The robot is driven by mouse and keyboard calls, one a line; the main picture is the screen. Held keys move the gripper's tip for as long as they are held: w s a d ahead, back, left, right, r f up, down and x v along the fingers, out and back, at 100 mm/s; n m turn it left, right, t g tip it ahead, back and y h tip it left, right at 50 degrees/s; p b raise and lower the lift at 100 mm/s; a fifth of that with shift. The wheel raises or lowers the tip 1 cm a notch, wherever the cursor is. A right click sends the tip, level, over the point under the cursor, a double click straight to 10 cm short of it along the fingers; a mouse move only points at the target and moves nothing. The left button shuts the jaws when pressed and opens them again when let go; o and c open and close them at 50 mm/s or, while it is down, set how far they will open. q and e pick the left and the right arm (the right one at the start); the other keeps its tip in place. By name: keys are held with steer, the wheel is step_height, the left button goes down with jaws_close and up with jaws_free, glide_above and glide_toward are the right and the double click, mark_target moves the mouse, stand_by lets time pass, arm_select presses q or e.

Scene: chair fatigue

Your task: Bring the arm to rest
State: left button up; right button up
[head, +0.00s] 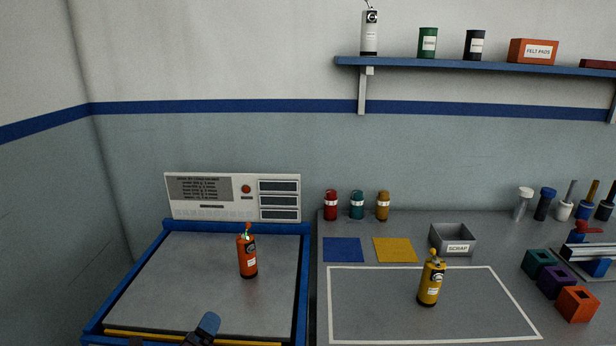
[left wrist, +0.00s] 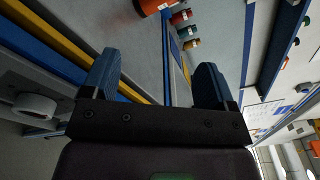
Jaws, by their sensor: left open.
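My left gripper (head: 180,333) shows at the bottom edge of the head view, over the front of the blue-framed grey platform (head: 180,280). In the left wrist view its two blue fingers stand wide apart, and the left gripper (left wrist: 155,80) is open with nothing between them. An orange bottle (head: 247,258) stands upright on the platform, beyond the gripper and apart from it. Part of an orange object, likely this bottle, shows at the top of the left wrist view (left wrist: 150,6). My right gripper is not in view.
A yellow bottle (head: 431,281) stands inside a white outline on the grey bench (head: 360,310). A scrap bin (head: 452,238), coloured blocks (head: 577,304) and several small bottles (head: 357,206) stand around it. A panel (head: 233,198) stands behind the platform. A shelf (head: 480,68) hangs above.

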arm_select(q)
steer(key=s+a+f+n+g, duration=0.1)
steer(key=s+f+n, duration=0.3)
steer(key=s+n, duration=0.4)
steer(key=s+a+f+n+g+y, duration=0.1)
steer(key=s+a+f+n+g, duration=0.1)
steer(key=s+f+n, duration=0.3)
steer(key=s+a+f+n+g+y, duration=0.1)
steer(key=s+a+f+n+g, duration=0.1)
steer(key=s+n, duration=1)
step_height(320, 180, down, 2)
steer(key=shift+s+f+n+g, duration=0.15)
steer(key=shift+s+n+g, duration=0.25)
steer(key=shift+s+g, duration=0.3)
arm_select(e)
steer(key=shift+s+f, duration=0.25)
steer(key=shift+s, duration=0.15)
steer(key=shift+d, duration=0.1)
